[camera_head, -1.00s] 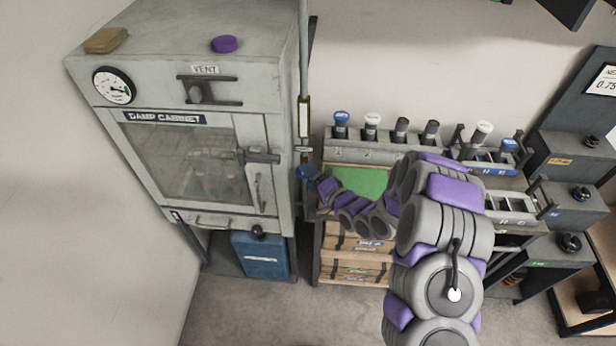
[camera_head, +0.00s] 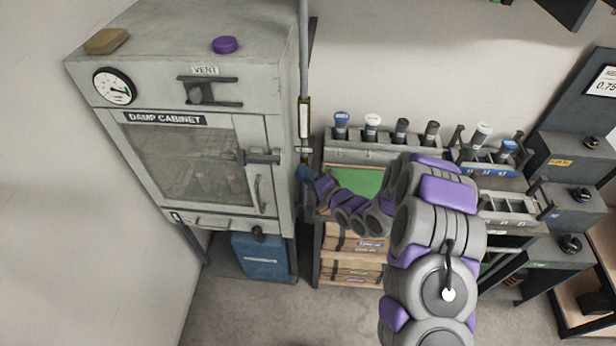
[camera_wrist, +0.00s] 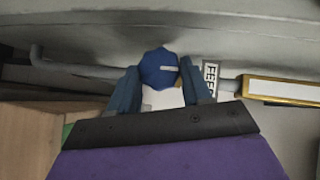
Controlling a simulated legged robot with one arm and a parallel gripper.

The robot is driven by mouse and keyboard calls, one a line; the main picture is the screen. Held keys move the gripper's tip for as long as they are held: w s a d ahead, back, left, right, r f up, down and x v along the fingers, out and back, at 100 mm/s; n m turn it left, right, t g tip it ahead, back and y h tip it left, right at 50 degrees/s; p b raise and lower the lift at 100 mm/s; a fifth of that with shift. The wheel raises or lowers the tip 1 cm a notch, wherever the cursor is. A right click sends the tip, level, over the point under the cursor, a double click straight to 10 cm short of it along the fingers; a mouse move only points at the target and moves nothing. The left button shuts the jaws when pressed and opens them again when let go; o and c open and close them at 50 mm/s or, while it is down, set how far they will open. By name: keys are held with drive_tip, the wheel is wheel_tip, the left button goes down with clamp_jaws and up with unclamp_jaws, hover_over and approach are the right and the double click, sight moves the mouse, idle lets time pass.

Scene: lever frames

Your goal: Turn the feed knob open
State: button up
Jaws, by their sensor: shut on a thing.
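The feed knob (camera_wrist: 158,69) is blue and faceted, with a pale mark on its face, in the wrist view. The mark lies nearly level in the picture. A small "FEED" label (camera_wrist: 211,80) is just right of the knob, partly covered by a finger. My gripper (camera_wrist: 161,85) has one blue finger on each side of the knob and is shut on it. In the head view my gripper (camera_head: 304,174) is at the lower part of the vertical feed pipe (camera_head: 304,60), beside the cabinet; the knob cannot be told apart from the fingers there.
The damp cabinet (camera_head: 255,128) stands close left of my gripper, its door handle sticking out. A gold-framed sight glass (camera_head: 304,118) is on the pipe. A rack with several capped bottles (camera_head: 372,128), a green mat (camera_head: 357,180) and wooden crates (camera_head: 350,265) are to the right.

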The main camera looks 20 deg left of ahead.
drive_tip(key=shift+f, duration=0.1)
drive_tip(key=shift+c, duration=0.7)
drive_tip(key=shift+h, duration=0.3)
drive_tip(key=shift+s+a+r+n+h, duration=0.1)
drive_tip(key=shift+a+r+n+h, duration=0.1)
drive_tip(key=shift+n+h, duration=1)
drive_tip(key=shift+s+a+r+n+h, duration=0.15)
drive_tip(key=shift+n+h, duration=0.5)
drive_tip(key=shift+h, duration=0.95)
drive_tip(key=shift+w+a+r+n+h, duration=0.1)
drive_tip(key=shift+a+r+n+h, duration=0.1)
drive_tip(key=shift+n+h, duration=1)
drive_tip(key=shift+h, duration=0.4)
drive_tip(key=shift+r, duration=0.1)
drive_tip(key=o, duration=1.1)
drive_tip(key=shift+c, duration=0.2)
